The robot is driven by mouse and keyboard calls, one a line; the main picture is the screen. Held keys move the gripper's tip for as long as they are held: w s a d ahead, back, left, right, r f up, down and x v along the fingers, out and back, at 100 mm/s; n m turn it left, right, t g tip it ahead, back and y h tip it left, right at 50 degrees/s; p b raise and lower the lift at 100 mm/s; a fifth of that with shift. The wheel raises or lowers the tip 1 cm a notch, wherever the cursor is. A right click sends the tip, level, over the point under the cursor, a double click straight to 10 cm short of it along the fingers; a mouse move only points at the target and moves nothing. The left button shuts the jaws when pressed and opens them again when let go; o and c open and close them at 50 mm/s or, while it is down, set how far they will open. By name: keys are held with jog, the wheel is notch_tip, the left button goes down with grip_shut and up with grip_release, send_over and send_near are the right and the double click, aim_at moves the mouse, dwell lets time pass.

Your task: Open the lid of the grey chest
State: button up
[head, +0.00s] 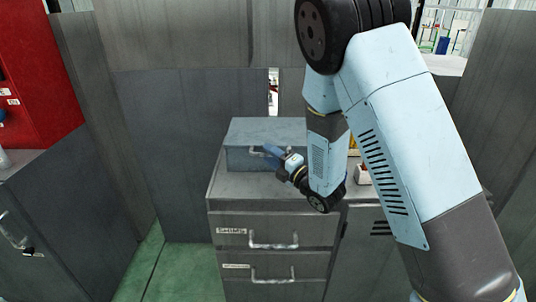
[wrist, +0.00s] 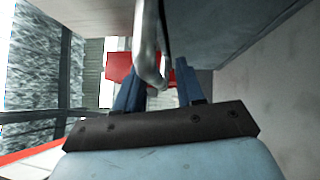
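The grey chest (head: 243,134) sits on top of a grey drawer cabinet, and its lid looks shut. A metal bar handle (head: 256,151) is on its front face. My gripper (head: 269,149) is at the front of the chest by this handle, coming in from the right. In the wrist view the handle (wrist: 149,45) runs down between the two blue fingers (wrist: 158,78). The fingers stand apart with a visible gap, and they do not look closed on the bar. My arm hides the right end of the chest in the head view.
The drawer cabinet (head: 229,208) has drawers with bar handles below the chest. Grey panels rise behind. A red cabinet (head: 38,75) is at left. Green floor (head: 180,270) shows at lower left.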

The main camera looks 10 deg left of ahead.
jog(key=shift+w+a, duration=0.15)
jog(key=shift+a, duration=0.2)
grip_shut()
dwell(0.5)
